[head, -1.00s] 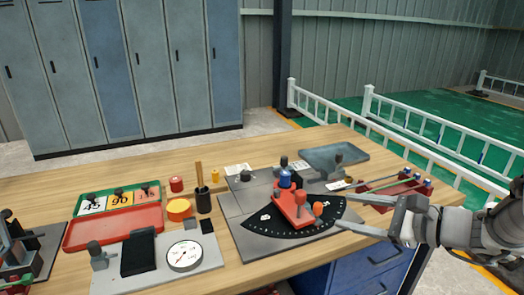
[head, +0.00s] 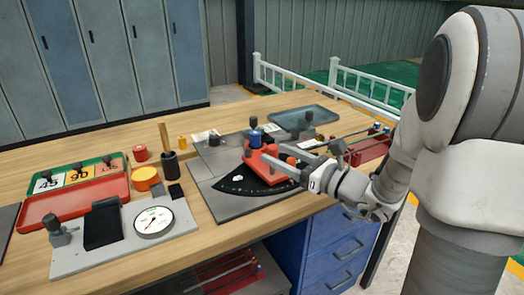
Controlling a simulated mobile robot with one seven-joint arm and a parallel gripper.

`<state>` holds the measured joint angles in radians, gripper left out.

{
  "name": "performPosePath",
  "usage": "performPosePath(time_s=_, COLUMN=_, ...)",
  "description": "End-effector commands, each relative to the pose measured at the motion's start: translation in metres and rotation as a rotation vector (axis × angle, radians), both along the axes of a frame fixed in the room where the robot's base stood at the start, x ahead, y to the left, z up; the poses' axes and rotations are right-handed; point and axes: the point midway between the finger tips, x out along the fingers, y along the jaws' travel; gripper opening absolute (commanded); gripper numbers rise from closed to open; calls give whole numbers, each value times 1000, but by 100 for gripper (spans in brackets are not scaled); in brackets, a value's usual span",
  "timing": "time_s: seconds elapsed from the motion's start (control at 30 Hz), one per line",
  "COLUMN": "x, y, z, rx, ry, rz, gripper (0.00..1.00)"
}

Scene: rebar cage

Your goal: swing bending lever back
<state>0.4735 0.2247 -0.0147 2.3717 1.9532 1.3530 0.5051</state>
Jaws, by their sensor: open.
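The bending lever (head: 257,163) is a red arm on the bending plate (head: 213,196), with a blue-capped post (head: 255,136) at its far part. A black fan-shaped angle scale (head: 242,183) lies under it. My gripper (head: 279,155) reaches in from the right, its jaws open and its fingers pointing left over the lever's near end. An orange knob (head: 291,161) shows between the fingers; contact cannot be told. The gripper hides the lever's near right part and some of the scale.
A grey tray (head: 302,116) stands behind, and a red rack with rods (head: 370,148) at the right. A dial gauge (head: 153,221), a red tray (head: 70,205) and a dark cup (head: 169,165) stand left. Bare wood lies along the front edge.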

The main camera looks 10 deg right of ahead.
Motion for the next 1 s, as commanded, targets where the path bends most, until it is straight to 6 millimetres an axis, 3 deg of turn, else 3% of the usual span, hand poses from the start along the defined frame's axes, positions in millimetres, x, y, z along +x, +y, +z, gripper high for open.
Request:
performPosePath(time_s=0.3, x=39, y=30, z=-1, rx=-2, ry=0, rz=1, gripper=64)
performPosePath(time_s=0.7, x=46, y=35, z=0, rx=-1, ry=-1, rz=0, gripper=64)
performPosePath(time_s=1.0, x=46, y=34, z=0, rx=-1, ry=0, rz=0, gripper=12)
